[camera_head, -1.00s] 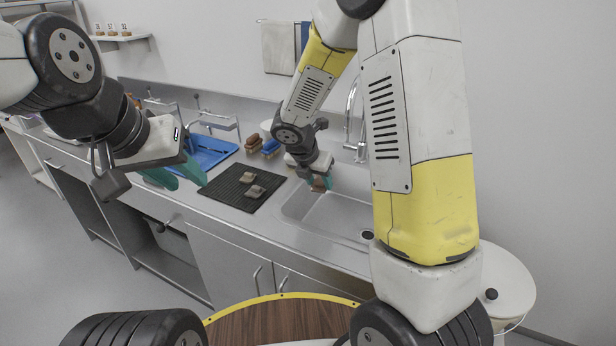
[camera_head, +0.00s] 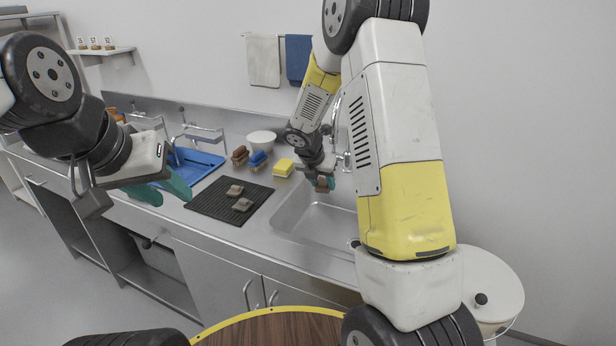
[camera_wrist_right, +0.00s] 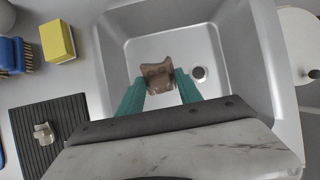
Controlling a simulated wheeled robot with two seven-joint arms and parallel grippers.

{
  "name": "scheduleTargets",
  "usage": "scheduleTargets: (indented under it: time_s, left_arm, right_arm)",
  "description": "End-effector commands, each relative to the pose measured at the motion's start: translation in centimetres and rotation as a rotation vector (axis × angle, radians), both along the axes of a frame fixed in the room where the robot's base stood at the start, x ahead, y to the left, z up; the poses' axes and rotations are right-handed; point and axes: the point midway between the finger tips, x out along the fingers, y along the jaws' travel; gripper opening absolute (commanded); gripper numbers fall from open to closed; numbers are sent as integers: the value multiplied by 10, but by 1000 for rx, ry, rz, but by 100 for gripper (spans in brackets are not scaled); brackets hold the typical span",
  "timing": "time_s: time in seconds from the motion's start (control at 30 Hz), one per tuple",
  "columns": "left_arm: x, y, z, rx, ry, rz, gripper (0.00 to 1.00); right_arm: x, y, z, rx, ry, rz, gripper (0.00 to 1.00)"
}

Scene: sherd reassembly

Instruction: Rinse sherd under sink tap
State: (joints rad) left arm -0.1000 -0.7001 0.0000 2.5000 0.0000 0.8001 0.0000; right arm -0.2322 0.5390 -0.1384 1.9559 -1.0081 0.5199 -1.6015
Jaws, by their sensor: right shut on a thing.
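My right gripper (camera_wrist_right: 158,88) is shut on a brown sherd (camera_wrist_right: 157,72) with darker marks, gripped between its teal fingers. In the head view the held sherd (camera_head: 323,184) is over the back-left part of the steel sink (camera_head: 318,226). The drain (camera_wrist_right: 199,73) shows to the right of the sherd in the right wrist view. The tap (camera_head: 340,128) stands behind the sink and is partly hidden by my right arm; I cannot tell whether water runs. My left gripper (camera_head: 168,190) hangs over the counter at left, its teal fingers seen side-on, so its opening is unclear.
A yellow sponge (camera_head: 283,167), blue brush (camera_head: 257,158), brown brush (camera_head: 239,154), white bowl (camera_head: 262,139) and blue tray (camera_head: 200,163) stand behind. A white lidded bin (camera_head: 490,285) is at right.

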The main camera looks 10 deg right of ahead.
Motion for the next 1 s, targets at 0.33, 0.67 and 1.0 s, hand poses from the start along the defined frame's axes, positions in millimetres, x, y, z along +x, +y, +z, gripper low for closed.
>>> scheduleTargets:
  time_s: [0.33,0.67,1.0]
  left_arm:
    - [0,0,0,0,0,0,36]
    - [0,0,0,0,0,0,36]
    - [3,0,1,2,-3,-1,32]
  right_arm:
    - [24,-22,-6,1,-1,-2,0]
    - [32,-28,-8,0,0,1,0]
    - [32,-29,-8,1,0,0,0]
